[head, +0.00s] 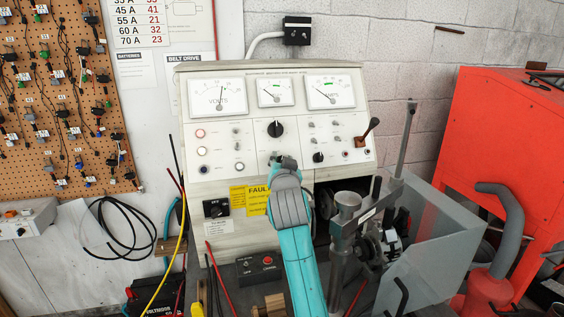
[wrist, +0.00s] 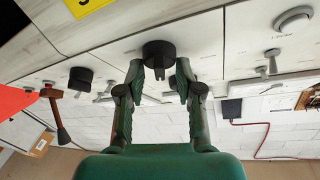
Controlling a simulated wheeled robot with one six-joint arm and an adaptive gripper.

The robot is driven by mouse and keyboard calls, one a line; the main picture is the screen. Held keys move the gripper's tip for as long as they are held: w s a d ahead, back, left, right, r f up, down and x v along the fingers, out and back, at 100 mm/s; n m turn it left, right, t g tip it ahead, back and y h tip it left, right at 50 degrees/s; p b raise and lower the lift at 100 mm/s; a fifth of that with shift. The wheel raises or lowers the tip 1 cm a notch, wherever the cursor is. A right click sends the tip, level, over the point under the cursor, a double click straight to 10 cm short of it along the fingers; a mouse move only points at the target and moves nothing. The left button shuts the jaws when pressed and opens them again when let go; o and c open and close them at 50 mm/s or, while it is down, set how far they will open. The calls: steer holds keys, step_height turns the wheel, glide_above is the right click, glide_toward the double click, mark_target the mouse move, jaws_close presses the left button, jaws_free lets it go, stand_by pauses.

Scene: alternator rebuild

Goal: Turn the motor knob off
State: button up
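My gripper (head: 279,162) reaches up to the lower middle of the white test bench panel (head: 227,160). In the wrist view my gripper (wrist: 160,66) is open, with its two fingertips close to either side of a black knob (wrist: 159,52). A small gap seems to show on each side, and contact cannot be told. In the head view my gripper mostly hides this knob. No label naming the motor knob is readable.
A lever with a red-brown base (head: 369,132) sticks out at the panel's right. A metal stand (head: 346,207) and a grey guard (head: 435,235) are right of my arm. Yellow fault labels (head: 238,198) are below the panel. A control box (head: 258,267) sits lower left.

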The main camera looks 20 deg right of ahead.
jaws_close()
steer(key=shift+n, duration=0.3)
steer(key=shift+n+y, duration=0.6)
steer(key=shift+n, duration=0.1)
steer(key=o, duration=0.7)
jaws_free()
